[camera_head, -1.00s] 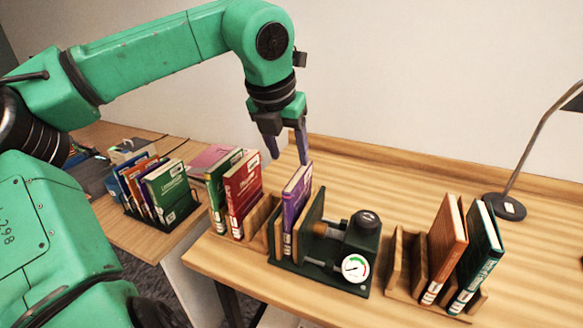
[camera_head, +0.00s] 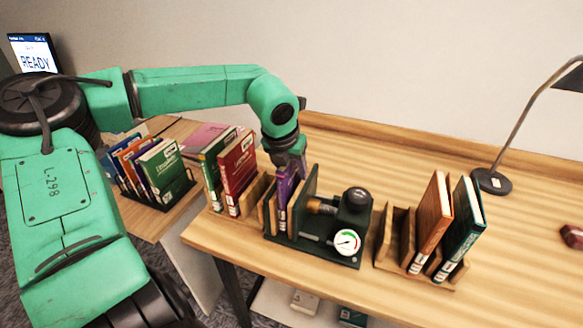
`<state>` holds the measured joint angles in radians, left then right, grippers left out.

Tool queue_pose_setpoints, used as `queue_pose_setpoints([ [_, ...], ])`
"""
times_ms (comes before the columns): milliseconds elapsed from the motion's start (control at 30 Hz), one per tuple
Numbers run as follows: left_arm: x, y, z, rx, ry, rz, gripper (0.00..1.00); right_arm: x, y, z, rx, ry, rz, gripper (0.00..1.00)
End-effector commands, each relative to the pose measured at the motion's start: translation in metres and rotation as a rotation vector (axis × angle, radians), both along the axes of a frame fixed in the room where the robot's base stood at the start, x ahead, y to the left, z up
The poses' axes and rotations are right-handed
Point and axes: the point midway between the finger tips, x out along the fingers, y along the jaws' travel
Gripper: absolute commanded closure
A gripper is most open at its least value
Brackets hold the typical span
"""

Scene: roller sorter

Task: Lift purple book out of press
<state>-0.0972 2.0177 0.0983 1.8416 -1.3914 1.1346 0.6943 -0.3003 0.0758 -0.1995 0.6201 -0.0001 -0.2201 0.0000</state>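The purple book (camera_head: 284,193) stands upright in the dark green press (camera_head: 311,250), with its white spine label low at the front. The press has a dark knob, a brass-coloured screw and a round white gauge (camera_head: 347,242). My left gripper (camera_head: 291,167) points down at the top of the purple book, overlapping its upper end. Its fingertips are small and partly hidden, so I cannot tell whether they grip the book. My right gripper is not in view.
A wooden rack (camera_head: 252,190) with a green book (camera_head: 211,172) and a red book (camera_head: 238,172) stands left of the press. Another rack (camera_head: 394,247) holds an orange book (camera_head: 431,222) and a dark green book (camera_head: 461,228) on the right. A lamp (camera_head: 492,181) stands behind.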

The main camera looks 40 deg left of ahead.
Motion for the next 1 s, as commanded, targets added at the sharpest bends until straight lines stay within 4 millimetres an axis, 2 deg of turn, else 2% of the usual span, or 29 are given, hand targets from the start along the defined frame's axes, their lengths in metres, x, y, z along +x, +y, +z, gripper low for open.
queue_pose_setpoints([
  [33, 0.0, 0.0, 0.0001, 0.0, 0.0, 0.0, 0.67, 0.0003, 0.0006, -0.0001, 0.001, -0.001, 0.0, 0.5],
  [100, -0.0001, 0.0, 0.0002, 0.0, 0.0, 0.0, 0.94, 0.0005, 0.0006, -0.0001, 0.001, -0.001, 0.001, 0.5],
  [133, -0.0001, 0.0, 0.0003, 0.0, 0.0, 0.0, 1.0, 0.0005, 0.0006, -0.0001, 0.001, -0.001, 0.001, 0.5],
  [1000, 0.0001, 0.0, 0.0009, 0.0, -0.001, 0.0, 1.0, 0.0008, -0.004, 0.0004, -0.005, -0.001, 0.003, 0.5],
])
